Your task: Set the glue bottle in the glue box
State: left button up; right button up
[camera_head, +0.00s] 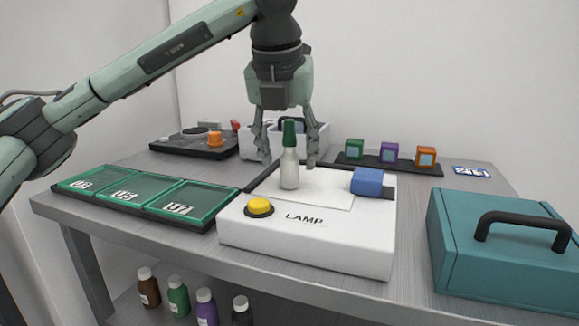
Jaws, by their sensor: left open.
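The glue bottle (290,170), white with a green cap, stands upright on the pale top plate of the white LAMP box (300,245). My left gripper (289,152) points down from above with its fingers open. In the picture the bottle shows between the fingers; I see no finger touching it, and the depth between them is hard to tell. A white bin (252,142) stands behind the gripper, partly hidden by it and the bottle; something dark shows in it. No label shows which container is the glue box. My right gripper is out of view.
Green-rimmed labelled trays (125,193) lie at the left. A yellow button (259,206) and blue block (367,181) sit on the LAMP box. A teal case (500,250) stands right, a dark device (193,143) back left, a rack of coloured cubes (390,162) behind.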

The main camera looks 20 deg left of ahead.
aim_at(288, 154)
pick_arm(q)
jog(key=shift+x, duration=1.5)
jog(key=shift+c, duration=0.5)
grip_shut()
jog(key=shift+r, duration=0.1)
